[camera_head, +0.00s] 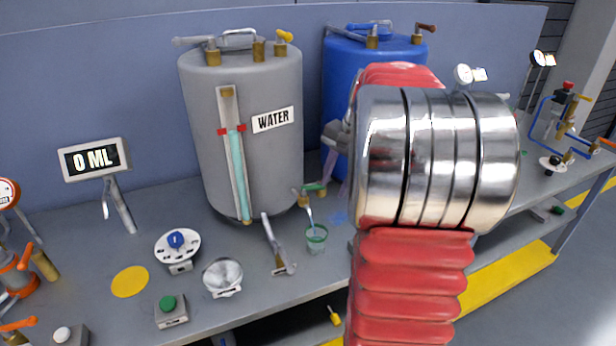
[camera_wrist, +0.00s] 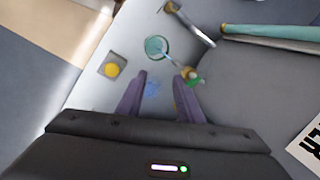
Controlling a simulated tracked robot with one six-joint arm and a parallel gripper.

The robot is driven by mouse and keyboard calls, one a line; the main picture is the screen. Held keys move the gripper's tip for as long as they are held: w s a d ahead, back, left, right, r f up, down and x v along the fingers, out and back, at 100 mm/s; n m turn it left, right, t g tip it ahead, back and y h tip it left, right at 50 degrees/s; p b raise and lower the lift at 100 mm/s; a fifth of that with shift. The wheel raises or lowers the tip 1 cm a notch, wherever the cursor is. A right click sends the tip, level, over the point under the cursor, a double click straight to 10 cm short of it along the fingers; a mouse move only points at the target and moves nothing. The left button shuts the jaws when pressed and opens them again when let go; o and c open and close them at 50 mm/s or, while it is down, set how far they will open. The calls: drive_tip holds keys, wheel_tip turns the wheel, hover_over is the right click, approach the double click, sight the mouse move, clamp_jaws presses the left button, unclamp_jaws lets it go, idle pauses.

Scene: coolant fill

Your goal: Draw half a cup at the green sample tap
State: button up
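The sample tap is a brass spout (camera_head: 300,198) with a green handle (camera_head: 314,188), low on the grey WATER tank (camera_head: 262,165). A thin pale blue stream runs from the spout into a clear green-rimmed cup (camera_head: 316,240) standing on the bench. The cup (camera_wrist: 157,47) holds bluish liquid in the wrist view; its level is hard to tell. My gripper (camera_wrist: 160,98) is open, its two purple fingers apart with nothing between them. The green handle (camera_wrist: 196,82) shows just beside the right fingertip; I cannot tell whether they touch. My arm hides most of the gripper in the head view.
A display (camera_head: 95,158) reads 0 ML. A blue tank (camera_head: 350,75) stands behind my arm. A yellow disc (camera_head: 130,281) marks clear bench.

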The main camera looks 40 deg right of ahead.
sight(313, 190)
drive_tip(key=w+d+r+m+y, duration=0.1)
drive_tip(key=w+d+m, duration=0.1)
drive_tip(key=d+m, duration=0.35)
drive_tip(key=shift+w+d+r+m+t+y, duration=0.15)
drive_tip(key=shift+w+d+r+m+t, duration=0.2)
drive_tip(key=shift+r, duration=0.5)
drive_tip(key=shift+w+r+m+t+y, duration=0.1)
drive_tip(key=shift+w+r+m+y, duration=0.1)
drive_tip(key=shift+w+r+m, duration=0.5)
drive_tip(key=shift+w+d+r+m+t+y, duration=0.1)
drive_tip(key=shift+d+r+m+t+y, duration=0.15)
drive_tip(key=shift+r, duration=0.8)
drive_tip(key=shift+a, duration=0.1)
drive_tip(key=x, duration=1.3)
drive_tip(key=shift+w+f, duration=0.1)
drive_tip(key=shift+f, duration=0.35)
drive_tip(key=shift+c, duration=0.6)
clamp_jaws()
